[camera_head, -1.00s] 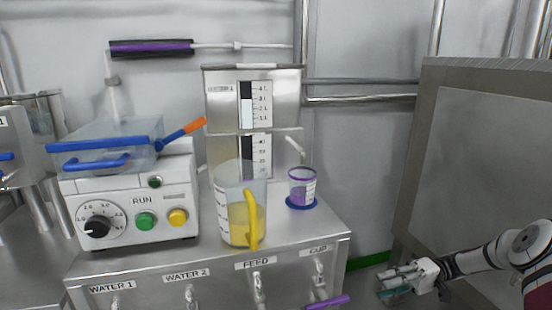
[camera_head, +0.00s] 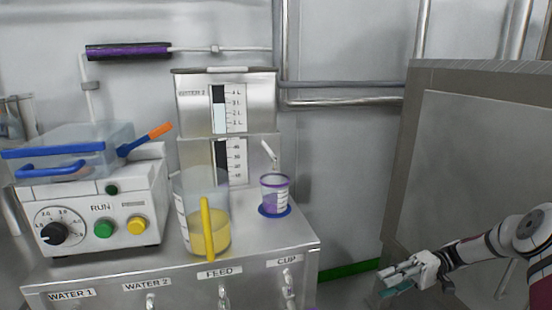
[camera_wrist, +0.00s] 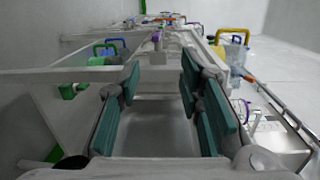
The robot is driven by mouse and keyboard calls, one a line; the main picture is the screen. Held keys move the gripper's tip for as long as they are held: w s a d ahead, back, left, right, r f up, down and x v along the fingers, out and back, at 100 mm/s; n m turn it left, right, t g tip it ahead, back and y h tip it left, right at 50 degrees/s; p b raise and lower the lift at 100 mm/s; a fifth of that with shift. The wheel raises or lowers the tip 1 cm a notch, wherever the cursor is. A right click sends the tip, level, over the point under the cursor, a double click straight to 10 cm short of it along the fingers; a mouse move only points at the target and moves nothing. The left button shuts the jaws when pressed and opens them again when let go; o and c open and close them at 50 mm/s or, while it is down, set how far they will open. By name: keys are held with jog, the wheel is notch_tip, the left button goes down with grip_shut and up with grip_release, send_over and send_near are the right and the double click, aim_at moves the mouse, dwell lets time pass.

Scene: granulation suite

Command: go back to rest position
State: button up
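My gripper (camera_head: 402,279) is at the lower right in the head view, off to the right of the steel bench and in front of the grey panel.
The steel bench (camera_head: 180,278) holds a clear jug (camera_head: 202,232) of yellow liquid with a yellow handle, a small purple-marked cup (camera_head: 274,192) on a blue base, and a white RUN control box (camera_head: 85,210). A grey panel (camera_head: 480,160) stands at right.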

jog(key=s+a+r+m+h, duration=0.1)
jog(key=s+a+r+h, duration=0.45)
jog(key=s+r, duration=0.35)
jog(key=s+a+r+h, duration=0.5)
jog(key=s+r+h, duration=0.1)
jog(key=r, duration=0.5)
jog(key=s+d+m+t+h, duration=0.15)
jog(key=s+t+h, duration=0.4)
jog(key=s, duration=1.55)
notch_tip(320, 180, up, 28)
jog(key=t+p, duration=0.4)
jog(key=p, duration=2.1)
jog(key=shift+d+m+y+p, duration=0.25)
jog(key=shift+m+y+p, duration=0.1)
jog(key=shift+y+p, duration=0.05)
jog(key=shift+f, duration=0.1)
